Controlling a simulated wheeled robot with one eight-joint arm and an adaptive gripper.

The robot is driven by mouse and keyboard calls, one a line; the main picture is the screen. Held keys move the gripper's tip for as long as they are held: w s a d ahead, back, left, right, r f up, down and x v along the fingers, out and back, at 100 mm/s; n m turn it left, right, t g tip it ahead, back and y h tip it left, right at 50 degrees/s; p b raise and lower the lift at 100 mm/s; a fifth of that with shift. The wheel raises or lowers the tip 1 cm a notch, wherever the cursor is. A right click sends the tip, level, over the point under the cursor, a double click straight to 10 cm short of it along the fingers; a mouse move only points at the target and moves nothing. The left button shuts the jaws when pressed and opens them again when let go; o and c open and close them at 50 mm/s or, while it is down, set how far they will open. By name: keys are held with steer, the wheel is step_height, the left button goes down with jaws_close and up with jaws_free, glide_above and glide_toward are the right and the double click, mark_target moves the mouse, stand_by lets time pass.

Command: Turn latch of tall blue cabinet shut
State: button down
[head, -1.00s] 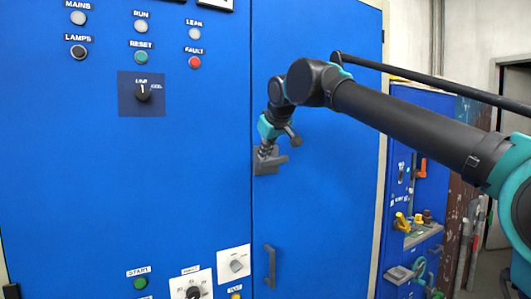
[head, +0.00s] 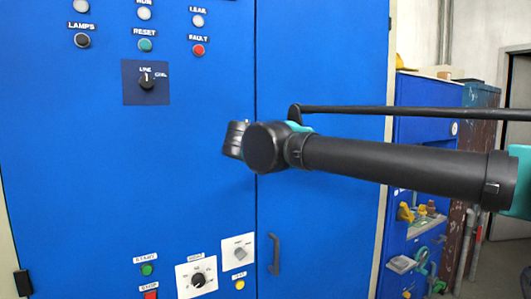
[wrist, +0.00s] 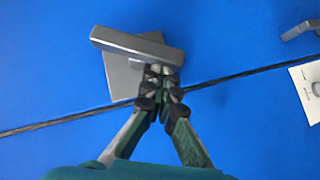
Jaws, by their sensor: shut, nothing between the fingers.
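The tall blue cabinet (head: 330,60) fills much of the head view, its door seam running upright. Its latch is hidden behind my arm there. In the wrist view the latch shows as a grey bar handle (wrist: 135,45) on a grey plate (wrist: 122,78) beside the dark seam (wrist: 60,121). The bar lies at a slant to the seam. My gripper (wrist: 160,76) is shut and empty, its fingertips at the bar's lower right end, seemingly against or very near it. The head view hides my gripper behind my arm.
A grey door handle (head: 274,254) sits lower on the door, beside a white switch panel (head: 238,252). Buttons and a black dial (head: 147,82) are on the left panel. A blue board with valves (head: 408,225) stands at right.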

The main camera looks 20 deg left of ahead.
steer(key=t, duration=0.1)
steer(key=f+n+t, duration=0.2)
steer(key=shift+w+d+h, duration=0.3)
steer(key=shift+w, duration=0.05)
steer(key=shift+f, duration=0.1)
stand_by(0.5)
